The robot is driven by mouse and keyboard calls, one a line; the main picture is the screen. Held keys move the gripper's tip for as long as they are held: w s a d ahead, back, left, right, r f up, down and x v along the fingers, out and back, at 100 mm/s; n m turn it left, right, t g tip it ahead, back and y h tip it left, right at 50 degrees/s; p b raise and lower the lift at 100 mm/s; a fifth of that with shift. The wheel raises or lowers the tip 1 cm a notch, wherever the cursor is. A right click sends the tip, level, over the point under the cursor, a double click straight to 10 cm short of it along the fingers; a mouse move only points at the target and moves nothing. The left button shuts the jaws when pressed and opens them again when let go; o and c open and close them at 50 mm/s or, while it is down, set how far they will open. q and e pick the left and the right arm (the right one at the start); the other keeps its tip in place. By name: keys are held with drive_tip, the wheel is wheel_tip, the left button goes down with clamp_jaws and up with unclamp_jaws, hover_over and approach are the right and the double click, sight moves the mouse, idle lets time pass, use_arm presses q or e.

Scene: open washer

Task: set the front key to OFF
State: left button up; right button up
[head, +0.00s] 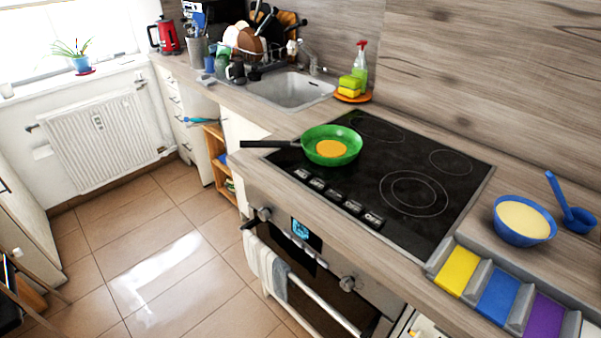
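The black cooktop (430,165) is set into the wooden counter. A row of several small keys (333,194) with light markings runs along its front edge. Neither of my grippers shows in the head view.
Tiled floor (150,275) is open at left.

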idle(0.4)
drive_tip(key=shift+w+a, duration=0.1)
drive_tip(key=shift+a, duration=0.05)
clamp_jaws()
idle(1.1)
